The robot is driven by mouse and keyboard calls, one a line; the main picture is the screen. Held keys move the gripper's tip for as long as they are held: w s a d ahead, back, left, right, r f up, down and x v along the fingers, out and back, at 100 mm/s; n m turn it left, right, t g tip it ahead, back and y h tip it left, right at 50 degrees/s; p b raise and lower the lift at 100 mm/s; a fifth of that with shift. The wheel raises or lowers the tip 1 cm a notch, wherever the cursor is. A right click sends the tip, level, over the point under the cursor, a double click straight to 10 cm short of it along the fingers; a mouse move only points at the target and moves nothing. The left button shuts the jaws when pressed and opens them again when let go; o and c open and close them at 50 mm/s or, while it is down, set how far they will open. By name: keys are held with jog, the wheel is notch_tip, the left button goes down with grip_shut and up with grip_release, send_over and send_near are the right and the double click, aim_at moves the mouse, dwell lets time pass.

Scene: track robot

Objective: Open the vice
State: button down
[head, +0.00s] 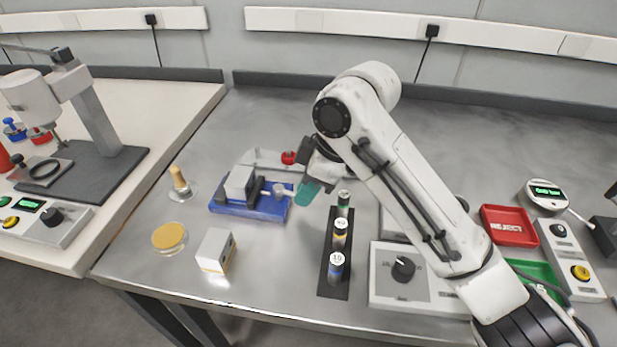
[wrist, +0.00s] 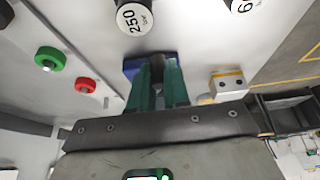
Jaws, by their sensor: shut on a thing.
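The vice stands on the grey bench in the head view, with a blue base (head: 236,211), a grey jaw block (head: 239,183) and a screw with a pale round handle (head: 282,190) at its right end. My gripper (head: 305,194), with teal fingers, is at that handle end, coming in from the right. The wrist view shows the two teal fingers (wrist: 157,75) close together, shut on the vice handle, with part of the blue base (wrist: 131,67) beyond. The fingers hide most of the grip.
A rack with several labelled cylinders (head: 340,233) stands close to the right of the vice. A white box (head: 215,250), a yellow disc (head: 169,237) and a wooden-handled stamp (head: 180,182) are left and in front. A red button (head: 289,157) is just behind.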

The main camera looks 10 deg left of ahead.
jog(key=s+m+p, duration=0.1)
jog(key=p, duration=0.1)
jog(key=s+a+m+t+p, duration=0.1)
jog(key=m+p, duration=0.1)
jog(key=p, duration=0.1)
jog(key=shift+a+r, duration=0.1)
jog(key=shift+r, duration=0.25)
jog(key=m+p, duration=0.1)
jog(key=p, duration=0.1)
jog(key=s+a+m+t+p, duration=0.1)
jog(key=m+p, duration=0.1)
jog(key=a+m+h+p, duration=0.1)
jog(key=m+p, duration=0.1)
jog(key=p, duration=0.1)
jog(key=shift+s+t, duration=0.3)
jog(key=shift+s, duration=0.05)
jog(key=m+p, duration=0.1)
jog(key=a+m+h+p, duration=0.1)
jog(key=m+t+p, duration=0.1)
jog(key=shift+s+a+f+p, duration=0.15)
jog(key=shift+s+a+p, duration=0.15)
jog(key=shift+p, duration=0.1)
jog(key=shift+a+f+m+h+p, duration=0.1)
jog(key=shift+a+m+h+p, duration=0.25)
jog(key=shift+m+p, duration=0.35)
jog(key=shift+a+f+m+h+p, duration=0.1)
jog(key=shift+a+m+h+p, duration=0.25)
jog(key=shift+m, duration=0.65)
